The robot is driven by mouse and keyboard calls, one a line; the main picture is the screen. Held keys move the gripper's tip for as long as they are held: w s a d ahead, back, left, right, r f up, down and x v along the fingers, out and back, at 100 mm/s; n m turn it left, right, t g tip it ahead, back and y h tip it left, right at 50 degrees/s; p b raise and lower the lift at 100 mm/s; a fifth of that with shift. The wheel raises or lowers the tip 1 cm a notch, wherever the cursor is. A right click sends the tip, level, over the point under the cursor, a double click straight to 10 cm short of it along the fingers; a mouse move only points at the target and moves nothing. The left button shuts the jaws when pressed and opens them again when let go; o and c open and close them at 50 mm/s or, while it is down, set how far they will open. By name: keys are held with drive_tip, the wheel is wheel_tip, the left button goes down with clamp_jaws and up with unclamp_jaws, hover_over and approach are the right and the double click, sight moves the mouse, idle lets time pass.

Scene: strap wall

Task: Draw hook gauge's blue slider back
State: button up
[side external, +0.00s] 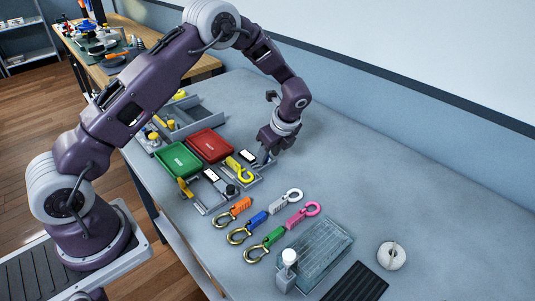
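My gripper (268,155) points down over the right end of the grey fixture (262,178), to the right of the yellow hook (241,170). Its fingertips are small and dark, so I cannot tell whether they are open or shut, or whether they touch anything. The clearest blue part (258,219) is in the row of hooked pieces on the table, between a brass hook (237,236) and a pale grey body with a white ring (287,199). It stands apart from my gripper. I cannot make out a blue slider at the fixture, partly hidden by my gripper.
A green tray (177,160) and a red tray (209,144) lie behind the fixture. A clear ribbed tray (318,250), white-topped post (289,262), black mat (357,284) and white round knob (391,256) stand in front.

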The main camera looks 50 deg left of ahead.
drive_tip(key=v, duration=0.7)
drive_tip(key=s+d+r+n+t+h, duration=0.15)
drive_tip(key=s+r+n, duration=0.25)
drive_tip(key=s+r, duration=0.4)
drive_tip(key=s+d+r+n+t+h, duration=0.1)
drive_tip(key=s+d+r+n, duration=0.1)
drive_tip(key=s+r+n, duration=0.6)
drive_tip(key=s+d+r+n+t+h, duration=0.1)
drive_tip(key=s+n, duration=0.2)
drive_tip(key=s, duration=0.5)
drive_tip(key=s+d+r+n+t+h, duration=0.1)
drive_tip(key=s+d+r+n+t, duration=0.1)
drive_tip(key=s, duration=0.5)
drive_tip(key=shift+s+d+r+n, duration=0.3)
drive_tip(key=shift+s+n, duration=0.1)
drive_tip(key=shift+n, duration=0.1)
